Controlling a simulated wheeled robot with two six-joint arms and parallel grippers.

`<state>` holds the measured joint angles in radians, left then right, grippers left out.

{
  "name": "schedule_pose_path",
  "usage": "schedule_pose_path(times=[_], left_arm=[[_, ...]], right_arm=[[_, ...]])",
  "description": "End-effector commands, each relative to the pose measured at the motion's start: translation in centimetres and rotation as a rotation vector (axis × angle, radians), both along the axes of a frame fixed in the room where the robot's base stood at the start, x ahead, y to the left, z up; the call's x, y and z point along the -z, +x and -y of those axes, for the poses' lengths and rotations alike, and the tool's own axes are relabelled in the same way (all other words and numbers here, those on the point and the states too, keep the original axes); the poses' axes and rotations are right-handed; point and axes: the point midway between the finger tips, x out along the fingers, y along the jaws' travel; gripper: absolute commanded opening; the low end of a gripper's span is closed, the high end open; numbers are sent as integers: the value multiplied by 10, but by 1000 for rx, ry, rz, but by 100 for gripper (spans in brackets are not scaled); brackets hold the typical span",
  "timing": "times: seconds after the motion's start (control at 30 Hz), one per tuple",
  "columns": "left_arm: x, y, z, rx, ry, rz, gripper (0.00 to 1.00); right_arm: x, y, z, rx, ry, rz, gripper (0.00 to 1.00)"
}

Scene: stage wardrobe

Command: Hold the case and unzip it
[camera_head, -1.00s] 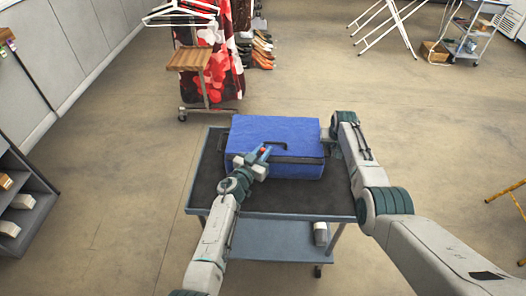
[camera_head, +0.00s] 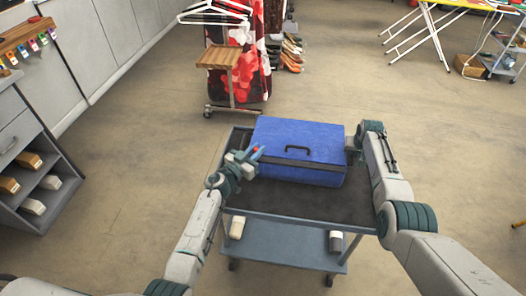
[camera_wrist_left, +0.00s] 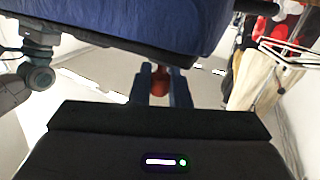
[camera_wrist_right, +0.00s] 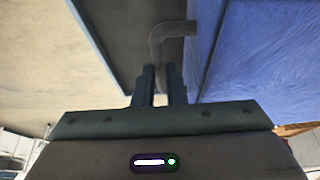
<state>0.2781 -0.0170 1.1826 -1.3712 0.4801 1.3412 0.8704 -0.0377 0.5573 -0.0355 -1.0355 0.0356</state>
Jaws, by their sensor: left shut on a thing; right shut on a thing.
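The blue case (camera_head: 300,135) lies on the cart with a black handle (camera_head: 298,149) on top. A dark band (camera_head: 310,163) runs along its near upper edge; I cannot tell whether it gapes. My left gripper (camera_head: 258,152) is at the case's near left corner, shut on a small red zip pull (camera_wrist_left: 160,82). The blue case also shows above it in the left wrist view (camera_wrist_left: 140,22). My right gripper (camera_head: 352,146) is at the right side. In the right wrist view it is shut on a dark bent side handle (camera_wrist_right: 157,50) joined to the blue case (camera_wrist_right: 255,50).
The grey cart (camera_head: 300,217) has a dark top mat with bare room in front of the case. Its lower shelf (camera_head: 285,245) carries a pale and a dark-and-white item. A clothes rack with a wooden shelf (camera_head: 230,58) stands behind; a shelf unit (camera_head: 35,165) is at left.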

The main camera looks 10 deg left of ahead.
Motion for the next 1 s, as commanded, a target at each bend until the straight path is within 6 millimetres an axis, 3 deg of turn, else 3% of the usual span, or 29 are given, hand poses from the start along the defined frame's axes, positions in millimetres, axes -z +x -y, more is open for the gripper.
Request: schedule_pose_path(times=[0.13, 0.17, 0.27, 0.67, 1.0], left_arm=[[1, 0, -2, -4, 2, -2, 0], [1, 0, -2, -4, 2, -2, 18], [1, 0, -2, -4, 2, -2, 36], [1, -8, -5, -3, 2, -2, 36], [2, -68, -36, -3, 4, -3, 36]], right_arm=[[-1, 1, 4, 2, -6, 2, 0], [-1, 1, 4, 2, -6, 2, 0], [-1, 1, 4, 2, -6, 2, 0], [-1, 1, 3, 2, -4, 1, 0], [0, 0, 2, 2, -4, 1, 0]])
